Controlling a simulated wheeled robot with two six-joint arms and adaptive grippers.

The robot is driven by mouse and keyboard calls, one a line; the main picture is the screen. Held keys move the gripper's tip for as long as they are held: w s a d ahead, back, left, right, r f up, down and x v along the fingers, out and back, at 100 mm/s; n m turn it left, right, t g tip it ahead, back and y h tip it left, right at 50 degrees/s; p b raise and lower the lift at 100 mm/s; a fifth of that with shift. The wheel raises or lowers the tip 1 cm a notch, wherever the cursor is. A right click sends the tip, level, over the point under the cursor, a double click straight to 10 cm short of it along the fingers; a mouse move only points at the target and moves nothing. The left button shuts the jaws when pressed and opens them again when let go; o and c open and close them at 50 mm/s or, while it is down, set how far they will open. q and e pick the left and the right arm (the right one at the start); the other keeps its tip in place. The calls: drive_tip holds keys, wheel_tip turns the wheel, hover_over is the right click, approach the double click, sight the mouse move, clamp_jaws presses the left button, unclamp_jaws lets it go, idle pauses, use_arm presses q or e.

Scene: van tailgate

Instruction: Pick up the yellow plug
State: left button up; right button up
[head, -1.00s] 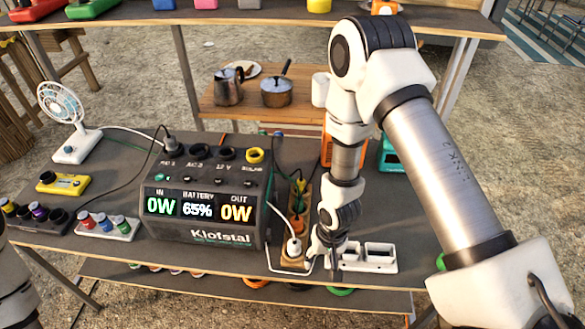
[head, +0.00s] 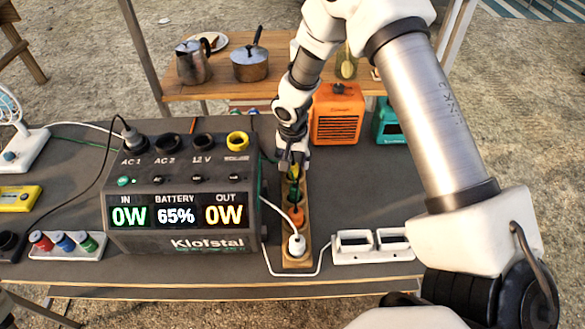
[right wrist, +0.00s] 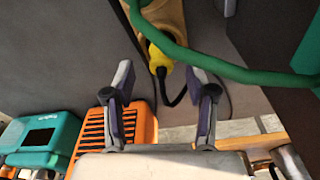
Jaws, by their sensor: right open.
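The yellow plug (right wrist: 157,58) sits at the far end of a wooden holder (right wrist: 170,18), with a black cord bending away from it. In the head view the yellow plug (head: 293,171) is mostly hidden by my right gripper (head: 290,163). In the right wrist view my right gripper (right wrist: 159,70) is open, with one finger on each side of the plug and a gap to both. Whether the fingertips reach down level with the plug is unclear. My left gripper is out of view.
A green cable (right wrist: 205,62) crosses close to the plug and one finger. Green, orange (head: 297,215) and white (head: 297,244) plugs stand nearer in the row. The power station (head: 180,205) is left, a white holder (head: 372,247) right. An orange heater (head: 338,115) stands behind.

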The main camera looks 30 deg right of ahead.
sight(293, 161)
drive_tip(key=f, duration=0.3)
drive_tip(key=shift+w+d, duration=0.1)
drive_tip(key=shift+w, duration=0.2)
drive_tip(key=shift+r, duration=0.1)
drive_tip(key=shift+s+r, duration=0.1)
drive_tip(key=shift+s, duration=0.05)
drive_tip(key=c, duration=0.3)
clamp_jaws()
wheel_tip(293, 161, up, 11)
drive_tip(key=shift+f, duration=0.2)
wheel_tip(293, 161, up, 15)
drive_tip(key=p, duration=1.1)
